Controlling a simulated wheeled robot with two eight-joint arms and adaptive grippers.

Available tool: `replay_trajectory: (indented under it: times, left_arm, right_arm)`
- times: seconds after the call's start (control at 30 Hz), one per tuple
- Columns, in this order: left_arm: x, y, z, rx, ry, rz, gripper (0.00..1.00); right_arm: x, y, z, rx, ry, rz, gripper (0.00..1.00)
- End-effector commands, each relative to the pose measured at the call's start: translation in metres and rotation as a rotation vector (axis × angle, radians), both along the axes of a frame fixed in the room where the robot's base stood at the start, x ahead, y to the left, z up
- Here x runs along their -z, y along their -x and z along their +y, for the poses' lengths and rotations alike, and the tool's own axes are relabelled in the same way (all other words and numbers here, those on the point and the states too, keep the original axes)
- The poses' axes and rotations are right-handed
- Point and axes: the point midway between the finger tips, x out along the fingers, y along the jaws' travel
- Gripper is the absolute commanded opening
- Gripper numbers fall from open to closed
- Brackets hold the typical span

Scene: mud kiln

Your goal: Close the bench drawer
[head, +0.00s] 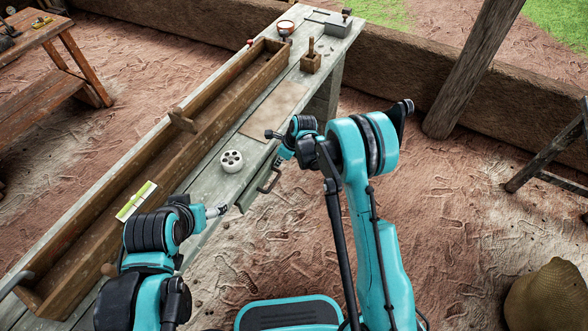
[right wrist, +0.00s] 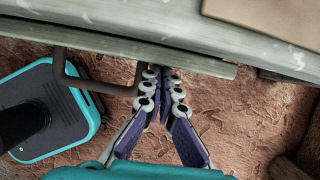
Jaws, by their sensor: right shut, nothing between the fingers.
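The bench drawer (head: 259,194) is under the right-hand edge of the long weathered bench, with a dark bar handle (head: 270,181). In the right wrist view the drawer's front edge (right wrist: 205,65) shows as a narrow strip just outside the tabletop edge, with the handle (right wrist: 58,68) below it. I cannot see inside the drawer. My right gripper (head: 280,158) is shut and empty. Its fingertips (right wrist: 161,73) are close to the drawer front, beside the handle; contact is unclear. My left gripper (head: 218,211) is by the bench edge; its jaws are too small to read.
On the bench (head: 213,178) are a long wooden trough (head: 150,182), a white holed pot (head: 231,161), a green-and-white item (head: 137,200), a small wooden block (head: 311,62) and a grey box (head: 325,23). A wooden post (head: 474,68) stands at the right. Open dirt floor lies right of the bench.

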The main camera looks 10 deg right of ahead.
Motion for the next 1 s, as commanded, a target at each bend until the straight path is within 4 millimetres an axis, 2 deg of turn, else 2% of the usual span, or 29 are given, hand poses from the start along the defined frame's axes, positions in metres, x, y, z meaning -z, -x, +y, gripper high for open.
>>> replay_trajectory:
  times: [0.1,0.23,0.73,0.87,1.0]
  left_arm:
    - [0.001,0.0,0.0,0.0,0.0,0.0,0.79]
    - [0.001,0.0,0.0,0.0,0.0,0.0,0.79]
    - [0.001,0.0,0.0,0.0,0.0,0.0,0.79]
    - [0.003,0.0,0.0,0.0,0.0,0.0,0.79]
    - [0.007,0.0,0.0,0.0,0.0,0.0,0.79]
  right_arm:
    - [0.0,-0.009,0.013,-0.002,0.0,-0.001,0.0]
    - [0.0,-0.014,0.021,-0.001,0.0,0.0,0.0]
    - [-0.001,-0.018,0.027,-0.001,-0.005,-0.005,0.0]
    - [-0.001,-0.018,0.023,0.0,-0.006,-0.004,0.0]
    - [0.0,-0.017,0.003,0.0,-0.003,-0.002,0.0]
